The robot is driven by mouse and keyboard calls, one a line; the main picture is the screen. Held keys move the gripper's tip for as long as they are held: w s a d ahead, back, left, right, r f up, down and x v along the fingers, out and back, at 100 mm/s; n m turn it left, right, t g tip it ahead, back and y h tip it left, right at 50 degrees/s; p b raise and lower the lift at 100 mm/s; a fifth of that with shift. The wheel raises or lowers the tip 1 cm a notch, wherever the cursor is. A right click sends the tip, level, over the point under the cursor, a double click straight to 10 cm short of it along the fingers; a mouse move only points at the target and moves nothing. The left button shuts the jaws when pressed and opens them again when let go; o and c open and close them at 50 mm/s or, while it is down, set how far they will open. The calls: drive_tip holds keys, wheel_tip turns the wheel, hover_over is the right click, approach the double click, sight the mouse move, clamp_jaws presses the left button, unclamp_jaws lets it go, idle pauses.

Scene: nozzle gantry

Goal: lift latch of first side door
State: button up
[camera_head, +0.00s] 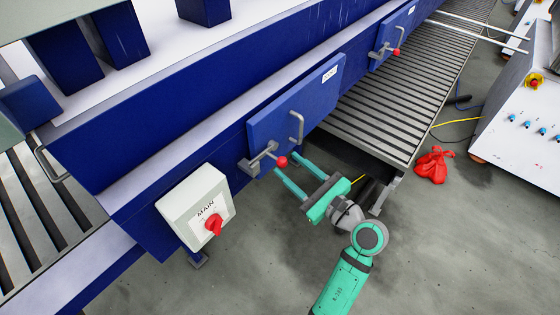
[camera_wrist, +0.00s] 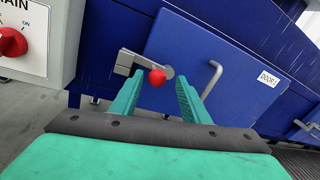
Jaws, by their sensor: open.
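The first side door (camera_head: 293,105) is a blue panel on the side of the blue gantry, with a grey bar handle (camera_head: 297,128). In the wrist view this door (camera_wrist: 210,70) carries a label reading DOOR1. Its latch (camera_head: 258,160) is a grey lever with a red ball knob (camera_head: 282,162) at the door's lower left. The latch also shows in the wrist view (camera_wrist: 130,63), with its red knob (camera_wrist: 157,78) between my fingers in the picture. My gripper (camera_head: 280,164) is open, its two green fingers pointing at the knob. I cannot tell whether they touch it.
A white MAIN switch box (camera_head: 195,208) with a red rotary knob sits left of the latch. A slatted conveyor (camera_head: 385,105) lies to the right. A second door (camera_head: 392,40) with a similar latch is farther along. A red bag (camera_head: 434,165) and cables lie on the floor.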

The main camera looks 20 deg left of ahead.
sight(281, 161)
drive_tip(key=shift+x, duration=1.8)
drive_tip(key=shift+s+a, duration=0.15)
drive_tip(key=shift+a, duration=0.05)
drive_tip(key=shift+c, duration=0.3)
